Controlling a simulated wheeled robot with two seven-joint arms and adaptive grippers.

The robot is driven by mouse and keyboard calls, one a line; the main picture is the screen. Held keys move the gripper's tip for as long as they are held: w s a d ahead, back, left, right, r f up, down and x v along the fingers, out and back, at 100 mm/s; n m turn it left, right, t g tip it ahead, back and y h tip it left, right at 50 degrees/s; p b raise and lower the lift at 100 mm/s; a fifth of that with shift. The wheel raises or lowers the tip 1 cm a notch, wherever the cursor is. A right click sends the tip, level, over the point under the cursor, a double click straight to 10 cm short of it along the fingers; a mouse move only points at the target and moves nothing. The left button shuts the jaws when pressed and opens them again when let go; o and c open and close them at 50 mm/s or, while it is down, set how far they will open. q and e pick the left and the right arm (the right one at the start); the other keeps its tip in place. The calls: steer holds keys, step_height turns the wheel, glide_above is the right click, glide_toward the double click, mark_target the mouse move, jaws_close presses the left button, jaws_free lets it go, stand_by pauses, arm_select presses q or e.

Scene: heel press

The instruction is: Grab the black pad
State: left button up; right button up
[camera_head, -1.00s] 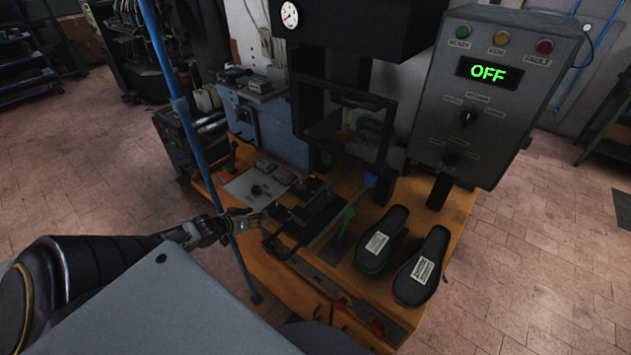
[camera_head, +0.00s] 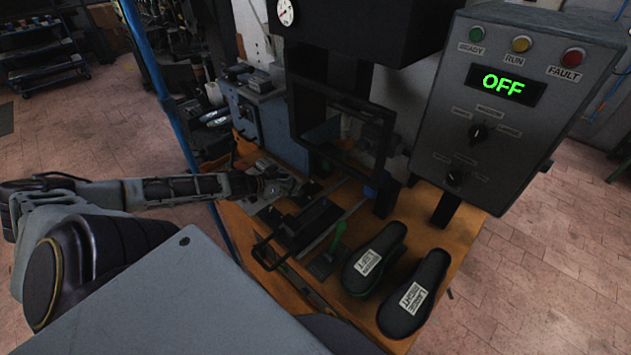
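A dark rectangular pad-like block (camera_head: 312,220) lies in a black handled frame on the orange bench. Two black sole-shaped pads lie to its right: one labelled LEFT (camera_head: 388,243) and one with a white label that seems to read RIGHT (camera_head: 428,272). Which one is the black pad, I cannot tell. My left gripper (camera_head: 275,184) is over the bench's left side, behind and left of the dark block and apart from both sole pads. Its fingers are too small and dark to read. My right gripper is not in view.
The press frame (camera_head: 345,125) rises behind. The control box (camera_head: 515,100) reads OFF at the right. A blue upright pole (camera_head: 160,85) stands near my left arm.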

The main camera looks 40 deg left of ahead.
mark_target(311, 183)
arm_select(q)
steer(key=shift+b+x, duration=1.25)
steer(key=shift+x, duration=0.85)
steer(key=shift+b+x, duration=0.55)
steer(key=shift+x, duration=0.2)
steer(key=shift+b+x, duration=0.75)
steer(key=shift+x, duration=0.55)
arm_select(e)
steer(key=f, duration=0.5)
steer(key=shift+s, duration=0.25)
arm_select(q)
steer(key=shift+w+f, duration=0.2)
steer(key=shift+w, duration=0.05)
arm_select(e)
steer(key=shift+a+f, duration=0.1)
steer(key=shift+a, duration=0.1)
